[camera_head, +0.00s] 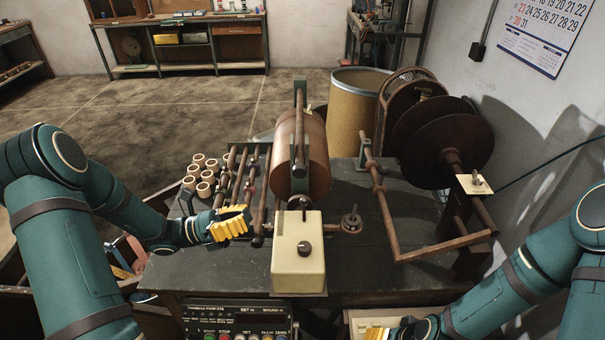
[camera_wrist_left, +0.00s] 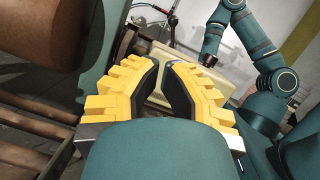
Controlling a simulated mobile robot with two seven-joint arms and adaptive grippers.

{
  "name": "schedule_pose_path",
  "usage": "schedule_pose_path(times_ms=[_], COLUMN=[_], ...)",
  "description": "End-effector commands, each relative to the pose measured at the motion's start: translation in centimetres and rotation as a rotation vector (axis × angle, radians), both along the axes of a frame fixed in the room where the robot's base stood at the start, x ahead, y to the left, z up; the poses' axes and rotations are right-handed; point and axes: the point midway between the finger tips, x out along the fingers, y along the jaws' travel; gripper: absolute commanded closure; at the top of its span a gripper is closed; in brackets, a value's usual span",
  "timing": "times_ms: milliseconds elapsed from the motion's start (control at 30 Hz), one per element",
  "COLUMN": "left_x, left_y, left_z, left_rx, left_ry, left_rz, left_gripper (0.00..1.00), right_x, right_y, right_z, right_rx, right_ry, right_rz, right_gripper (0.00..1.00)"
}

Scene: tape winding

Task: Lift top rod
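Several brown rods lie side by side in a rack left of the winding drum; the uppermost that I can make out is a rod (camera_head: 263,195) near the drum, though I cannot tell surely which is the top one. My left gripper (camera_head: 247,216) is just left of and below the rods' near ends, apart from them. In the left wrist view its yellow fingers (camera_wrist_left: 162,66) curve toward each other with a narrow gap and nothing between them. My right gripper (camera_head: 372,334) is low at the bottom edge, mostly cut off, over a pale box.
The brown drum (camera_head: 316,165) stands behind a cream control box (camera_head: 298,255) on the dark table (camera_head: 365,270). Several cardboard cores (camera_head: 205,175) stand at the left. Large reels (camera_head: 445,140) and a bent rod frame (camera_head: 395,240) occupy the right.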

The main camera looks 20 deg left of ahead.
Motion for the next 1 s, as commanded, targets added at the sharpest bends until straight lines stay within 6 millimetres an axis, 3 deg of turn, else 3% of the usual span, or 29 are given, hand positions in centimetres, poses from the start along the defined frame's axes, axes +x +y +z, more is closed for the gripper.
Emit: schedule_pose_path(times_ms=[167,733,1000], left_x=[0.4,3.7,4.9], left_y=[0.7,-8.2,-9.1], left_z=[1.2,4.2,7.1], left_rx=[-0.047,-0.044,-0.043], left_ry=[-0.014,-0.013,-0.015], left_rz=[0.026,0.020,0.022], left_gripper=[1.00,1.00,1.00], right_x=[0.0,0.0,0.0], right_y=[0.0,0.0,0.0], right_z=[0.0,-0.1,0.1], right_rx=[0.000,0.000,0.000], right_ry=[0.000,0.001,-0.001], right_rz=[0.001,0.001,0.000], right_gripper=[0.38,0.38,0.38])
